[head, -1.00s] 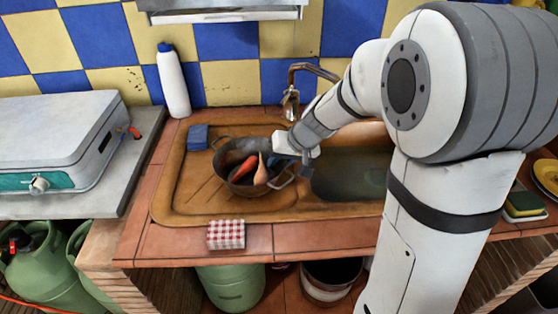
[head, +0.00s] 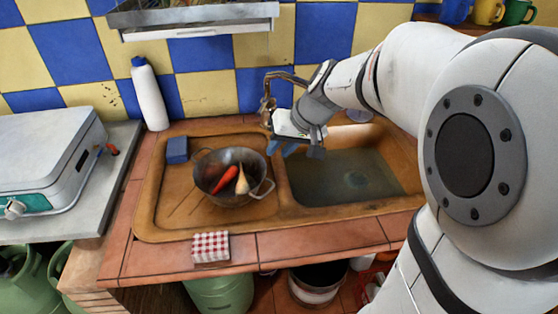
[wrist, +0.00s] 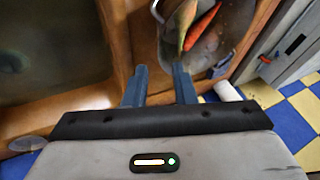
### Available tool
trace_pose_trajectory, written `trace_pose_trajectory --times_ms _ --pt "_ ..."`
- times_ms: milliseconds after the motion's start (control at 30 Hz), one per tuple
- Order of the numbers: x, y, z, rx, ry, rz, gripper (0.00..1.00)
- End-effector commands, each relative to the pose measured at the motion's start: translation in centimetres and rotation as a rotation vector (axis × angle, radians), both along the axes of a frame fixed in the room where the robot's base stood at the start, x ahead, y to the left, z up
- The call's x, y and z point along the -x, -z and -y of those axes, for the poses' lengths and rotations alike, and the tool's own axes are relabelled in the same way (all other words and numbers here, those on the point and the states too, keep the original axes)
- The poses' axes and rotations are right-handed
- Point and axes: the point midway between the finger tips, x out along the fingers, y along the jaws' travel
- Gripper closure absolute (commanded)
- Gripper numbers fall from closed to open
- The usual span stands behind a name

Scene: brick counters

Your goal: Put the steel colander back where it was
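The steel colander (head: 232,201) is a dark metal bowl with two loop handles. It stands upright on the ribbed drainboard (head: 172,210), left of the sink basin, and holds an orange carrot (head: 224,181) and a pale root vegetable (head: 241,181). My gripper (head: 296,150) is up and right of the colander, by the tap, apart from it. In the wrist view my gripper (wrist: 159,68) shows two separated fingers with nothing between them. The colander also shows in the wrist view (wrist: 202,61), beyond the right finger.
The tap (head: 268,100) rises behind the sink basin (head: 350,178), close to my gripper. A blue sponge (head: 177,150) lies at the drainboard's back left. A white bottle (head: 149,95) stands by the wall. A checked cloth (head: 210,247) lies on the front tiles.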

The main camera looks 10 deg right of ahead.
Motion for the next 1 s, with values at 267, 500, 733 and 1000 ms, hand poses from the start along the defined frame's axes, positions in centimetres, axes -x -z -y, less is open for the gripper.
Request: trace_pose_trajectory --times_ms 267,500,733,1000 --pt "10.8 2.1 1.9 0.206 0.029 -0.118 0.76" --pt "16.8 4.0 3.8 0.359 0.075 -0.165 0.76" --pt "17.2 4.1 4.0 0.371 0.081 -0.169 0.76" --pt "17.2 1.6 4.0 0.37 0.082 -0.161 0.76"
